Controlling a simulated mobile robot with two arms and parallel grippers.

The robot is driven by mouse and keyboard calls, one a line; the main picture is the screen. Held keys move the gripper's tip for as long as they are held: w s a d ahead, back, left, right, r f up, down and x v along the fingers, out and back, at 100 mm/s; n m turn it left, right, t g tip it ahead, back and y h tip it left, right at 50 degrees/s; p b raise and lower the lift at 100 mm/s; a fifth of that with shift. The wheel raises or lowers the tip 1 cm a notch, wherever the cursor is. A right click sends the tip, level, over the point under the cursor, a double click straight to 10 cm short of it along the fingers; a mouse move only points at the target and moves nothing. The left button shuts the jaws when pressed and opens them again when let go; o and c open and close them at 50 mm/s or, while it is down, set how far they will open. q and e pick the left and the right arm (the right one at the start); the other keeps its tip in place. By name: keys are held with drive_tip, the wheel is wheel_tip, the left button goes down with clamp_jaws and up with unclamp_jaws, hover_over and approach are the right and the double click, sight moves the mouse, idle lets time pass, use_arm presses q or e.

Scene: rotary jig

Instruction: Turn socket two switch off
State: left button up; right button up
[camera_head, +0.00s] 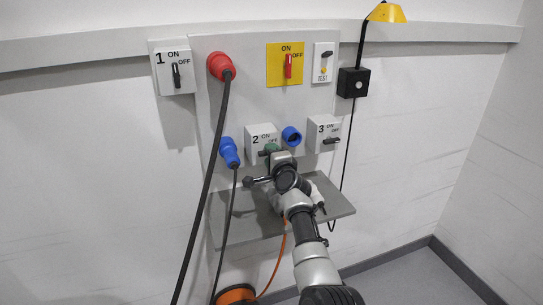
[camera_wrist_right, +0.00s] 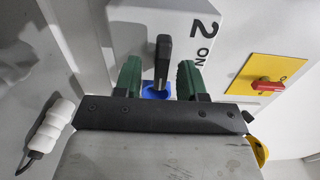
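The socket two switch box (camera_head: 254,133) is light grey, marked 2, ON and OFF, on the wall panel. Its black handle (camera_wrist_right: 163,58) shows in the wrist view between the two green fingers of my right gripper (camera_wrist_right: 159,82). Gaps show on both sides of the handle, so the gripper is open around it. The handle appears to lie level, crosswise to the ON mark. In the head view my right gripper (camera_head: 271,149) covers part of the box. A blue part (camera_wrist_right: 155,92) shows below the handle in the wrist view. My left gripper is in neither view.
A blue plug (camera_head: 229,152) with its cable is left of the box, and a blue socket (camera_head: 291,136) is right. Switch box three (camera_head: 322,132), switch box one (camera_head: 174,72) and a yellow switch plate (camera_head: 285,64) surround it. A grey shelf (camera_head: 245,224) juts out below.

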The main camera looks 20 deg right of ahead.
drive_tip(key=s+p, duration=0.7)
drive_tip(key=s, duration=0.3)
drive_tip(key=shift+s+d, duration=0.2)
drive_tip(key=shift+s, duration=0.2)
